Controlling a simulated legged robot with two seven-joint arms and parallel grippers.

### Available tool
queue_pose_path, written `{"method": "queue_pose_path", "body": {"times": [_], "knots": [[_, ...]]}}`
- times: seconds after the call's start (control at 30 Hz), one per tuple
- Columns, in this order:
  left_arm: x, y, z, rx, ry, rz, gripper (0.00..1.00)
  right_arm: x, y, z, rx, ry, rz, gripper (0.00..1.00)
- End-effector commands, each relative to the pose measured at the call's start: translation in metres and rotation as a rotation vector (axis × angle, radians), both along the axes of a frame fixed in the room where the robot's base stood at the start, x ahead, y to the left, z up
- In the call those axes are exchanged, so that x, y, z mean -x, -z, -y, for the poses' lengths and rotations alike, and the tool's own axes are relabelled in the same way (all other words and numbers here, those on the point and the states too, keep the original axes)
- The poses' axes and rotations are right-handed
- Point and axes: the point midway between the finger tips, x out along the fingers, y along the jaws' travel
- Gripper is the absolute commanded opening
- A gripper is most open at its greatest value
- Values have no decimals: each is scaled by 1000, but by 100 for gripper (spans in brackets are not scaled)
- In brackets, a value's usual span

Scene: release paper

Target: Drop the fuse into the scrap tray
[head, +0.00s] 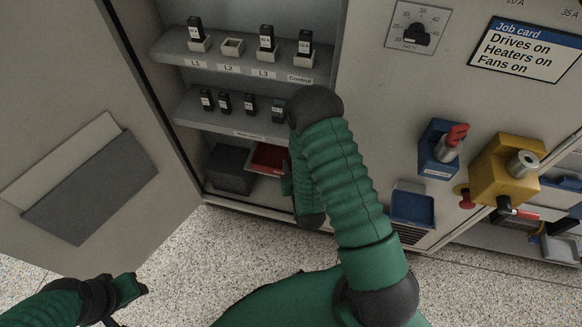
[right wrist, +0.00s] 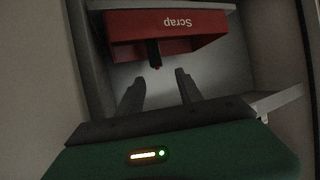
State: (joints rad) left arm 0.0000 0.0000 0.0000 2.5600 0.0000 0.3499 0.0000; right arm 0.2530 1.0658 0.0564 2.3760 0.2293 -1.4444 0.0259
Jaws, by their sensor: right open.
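The red scrap tray (head: 267,157) sits on the cabinet's bottom level in the head view, partly hidden by my right arm. In the right wrist view the tray (right wrist: 185,22) shows with its "Scrap" label upside down. A black fuse with a red end (right wrist: 153,52) overlaps the tray just beyond my right fingertips, apart from both fingers. I cannot tell whether it rests in the tray or is falling. My right gripper (right wrist: 157,82) is open and empty. My left gripper (head: 138,287) is low at the left, away from the cabinet; its jaw state is unclear.
A dark box (head: 230,168) stands left of the tray. The shelf above holds several black fuses (head: 224,103); the top shelf has labelled holders (head: 232,47). The open cabinet door (head: 70,130) is at the left. A blue tray (head: 412,205) hangs at the right.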

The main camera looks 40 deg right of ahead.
Motion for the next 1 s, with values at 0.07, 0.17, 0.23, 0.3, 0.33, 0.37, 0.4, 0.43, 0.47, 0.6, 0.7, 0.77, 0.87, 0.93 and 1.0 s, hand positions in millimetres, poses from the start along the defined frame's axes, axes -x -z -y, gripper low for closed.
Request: {"method": "queue_pose_path", "body": {"times": [0.07,0.17,0.23,0.3,0.33,0.37,0.4,0.43,0.47,0.6,0.7,0.77,0.87,0.93,1.0], "knots": [[0,0,0,0,0,0,36,-12,-12,-14,-39,-43,-51,43],[0,0,0,0,0,0,36,-17,-33,-49,-119,-139,-205,43],[0,0,0,0,0,0,36,-4,-50,-78,-164,-216,-343,43],[0,1,0,0,0,0,36,22,-70,-103,-191,-288,-484,43],[0,1,0,0,0,0,36,35,-78,-111,-199,-313,-544,43],[0,1,0,0,0,0,36,49,-86,-119,-203,-337,-600,43],[0,1,0,0,0,0,36,68,-95,-126,-206,-364,-670,43],[0,1,0,0,0,0,36,81,-101,-130,-206,-380,-717,43],[0,1,0,0,0,0,36,94,-107,-133,-205,-394,-758,43],[0,1,0,0,0,0,36,130,-122,-139,-202,-425,-877,43],[0,1,0,0,0,0,36,137,-123,-140,-202,-428,-898,43],[0,1,0,0,0,0,36,136,-123,-140,-203,-426,-898,43],[0,0,0,0,0,0,36,136,-123,-140,-203,-426,-898,43],[0,-4,0,0,0,0,36,136,-127,-140,-203,-426,-896,43],[0,-17,0,0,0,0,36,136,-141,-140,-203,-426,-896,43]]}}
